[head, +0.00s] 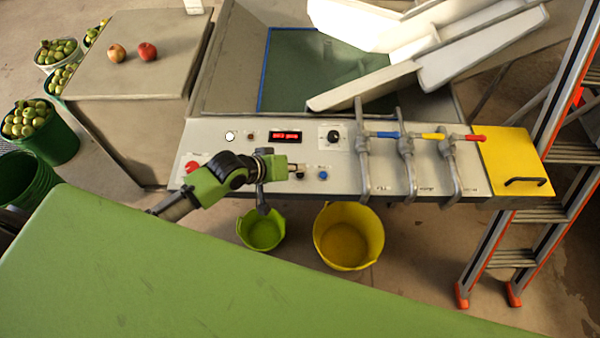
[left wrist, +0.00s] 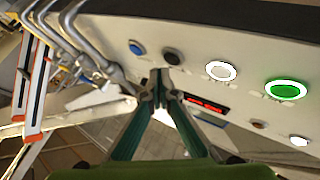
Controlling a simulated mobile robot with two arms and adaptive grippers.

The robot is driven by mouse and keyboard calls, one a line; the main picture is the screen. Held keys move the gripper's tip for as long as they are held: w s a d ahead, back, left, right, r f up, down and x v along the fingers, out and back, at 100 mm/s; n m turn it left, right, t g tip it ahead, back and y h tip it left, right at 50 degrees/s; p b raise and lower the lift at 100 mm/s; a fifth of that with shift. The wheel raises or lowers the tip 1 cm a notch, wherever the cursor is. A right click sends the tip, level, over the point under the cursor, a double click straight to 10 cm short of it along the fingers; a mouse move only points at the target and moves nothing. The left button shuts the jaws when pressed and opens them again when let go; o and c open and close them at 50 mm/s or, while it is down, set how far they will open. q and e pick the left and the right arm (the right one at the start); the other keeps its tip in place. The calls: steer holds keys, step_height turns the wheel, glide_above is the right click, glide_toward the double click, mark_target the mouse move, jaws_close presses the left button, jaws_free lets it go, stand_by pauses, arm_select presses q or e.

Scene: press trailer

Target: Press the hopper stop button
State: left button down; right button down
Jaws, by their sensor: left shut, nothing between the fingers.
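The control panel (head: 235,150) carries several buttons with labels too small to read, so I cannot tell which is the hopper stop. A black button (head: 300,175) and a blue button (head: 323,175) sit right of my left gripper (head: 288,168). A red button (head: 191,167) is at the panel's left. In the left wrist view, my shut, empty left gripper (left wrist: 161,74) has its tips close by the black button (left wrist: 173,57); contact cannot be told. The blue button (left wrist: 137,48), a lit white button (left wrist: 221,71) and a lit green button (left wrist: 286,90) show there. My right gripper is out of view.
A red display (head: 285,136) and a knob (head: 333,136) lie behind the gripper. Pipes with blue, yellow and red handles (head: 478,138) rise at the right. A green bucket (head: 262,232) and a yellow bucket (head: 348,236) stand below. A ladder (head: 545,215) is far right.

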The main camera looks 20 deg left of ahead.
arm_select(q)
steer(key=shift+f, duration=0.85)
stand_by(0.7)
stand_by(0.4)
steer(key=shift+r+p, duration=0.9)
steer(key=shift+p, duration=0.15)
